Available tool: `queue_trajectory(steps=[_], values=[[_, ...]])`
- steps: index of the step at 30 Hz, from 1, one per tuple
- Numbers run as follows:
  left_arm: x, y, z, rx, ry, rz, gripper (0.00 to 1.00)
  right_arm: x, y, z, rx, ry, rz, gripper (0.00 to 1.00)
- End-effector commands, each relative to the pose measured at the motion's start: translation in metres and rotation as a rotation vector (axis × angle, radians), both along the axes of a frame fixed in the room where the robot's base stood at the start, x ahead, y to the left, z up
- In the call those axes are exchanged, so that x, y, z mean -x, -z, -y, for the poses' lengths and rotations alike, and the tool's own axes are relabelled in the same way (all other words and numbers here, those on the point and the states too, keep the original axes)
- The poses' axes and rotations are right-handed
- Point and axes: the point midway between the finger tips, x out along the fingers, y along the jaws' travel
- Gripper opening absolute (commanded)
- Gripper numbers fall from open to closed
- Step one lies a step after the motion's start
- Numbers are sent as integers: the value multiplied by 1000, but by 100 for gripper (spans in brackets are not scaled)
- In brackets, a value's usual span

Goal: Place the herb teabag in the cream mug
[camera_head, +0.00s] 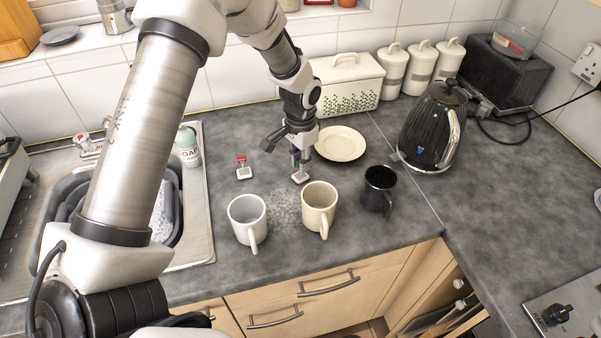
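The cream mug (314,207) stands upright on the grey worktop, its handle towards the front. A teabag (300,178) with an upright tag is just behind it, directly below my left gripper (297,157). The gripper points down at this teabag's tag, but its fingertips are too small and overlapped to tell whether they are open or shut on it. A second teabag (244,173) with a red tag sits apart to the left. Which one is herb cannot be read. My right gripper is out of view.
A white mug (243,218) and a black mug (377,190) flank the cream mug. A cream plate (341,144) lies behind, with a black kettle (431,128) to its right. The sink (196,218) is at left. The right worktop is mostly clear.

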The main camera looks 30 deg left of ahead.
Motion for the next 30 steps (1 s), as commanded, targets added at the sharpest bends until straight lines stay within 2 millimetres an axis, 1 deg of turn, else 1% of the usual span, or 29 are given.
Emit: queue_trajectory(steps=[2,14,17,20,27,30], values=[[0,0,0,0,0,0,0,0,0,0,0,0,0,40],[0,0,0,0,0,0,0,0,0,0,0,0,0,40],[-1,-6,0,1,0,2,0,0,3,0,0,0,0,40],[-1,-22,0,1,0,5,0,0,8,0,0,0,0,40],[-1,-80,0,0,-1,5,0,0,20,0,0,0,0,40],[0,-94,0,0,-20,4,0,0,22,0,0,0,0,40]])
